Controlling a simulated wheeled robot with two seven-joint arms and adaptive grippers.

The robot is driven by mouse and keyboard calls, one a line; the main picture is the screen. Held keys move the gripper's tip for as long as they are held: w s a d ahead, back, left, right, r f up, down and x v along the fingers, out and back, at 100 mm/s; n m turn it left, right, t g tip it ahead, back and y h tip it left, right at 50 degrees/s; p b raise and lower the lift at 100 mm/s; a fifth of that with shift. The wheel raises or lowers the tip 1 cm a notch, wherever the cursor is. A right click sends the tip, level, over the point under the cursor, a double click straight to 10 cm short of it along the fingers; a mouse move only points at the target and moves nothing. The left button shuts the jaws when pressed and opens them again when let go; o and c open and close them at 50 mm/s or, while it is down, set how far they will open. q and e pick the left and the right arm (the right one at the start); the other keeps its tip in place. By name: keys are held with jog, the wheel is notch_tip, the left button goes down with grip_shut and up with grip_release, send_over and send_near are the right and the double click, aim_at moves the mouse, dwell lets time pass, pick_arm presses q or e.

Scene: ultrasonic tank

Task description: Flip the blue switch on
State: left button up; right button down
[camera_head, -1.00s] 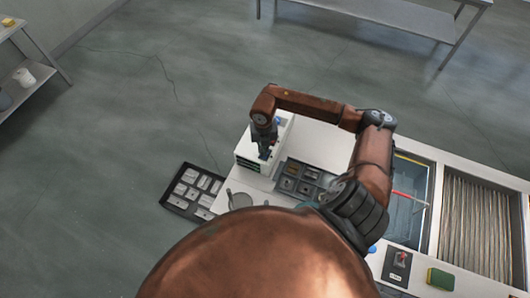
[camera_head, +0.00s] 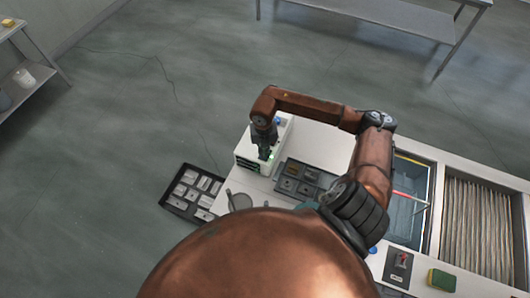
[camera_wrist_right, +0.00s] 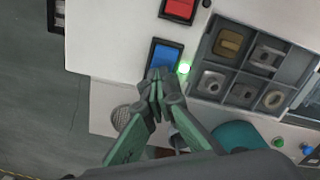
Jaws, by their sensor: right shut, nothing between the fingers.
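The blue switch (camera_wrist_right: 165,56) is a blue rocker in a dark frame on a white box (camera_wrist_right: 110,35), in the right wrist view. A small green lamp (camera_wrist_right: 184,68) beside it is lit. My right gripper (camera_wrist_right: 160,78) is shut and empty, its fingertips at the lower edge of the blue switch; they cover that edge, and I cannot tell whether they touch it. My left gripper is not in view.
A red switch (camera_wrist_right: 180,8) sits near the blue one. A grey compartment tray (camera_wrist_right: 235,85) with metal parts lies beside the box. In the head view a dark parts tray (camera_head: 178,209) is at left, and a tank (camera_head: 405,215) and a green-yellow sponge (camera_head: 441,280) at right.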

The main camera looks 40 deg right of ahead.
jog(key=shift+w+d+r+p, duration=0.1)
jog(key=shift+r+p, duration=0.25)
jog(key=shift+r, duration=0.35)
jog(key=shift+r+p, duration=1.4)
jog(key=shift+r, duration=1.35)
jog(key=shift+f, duration=0.1)
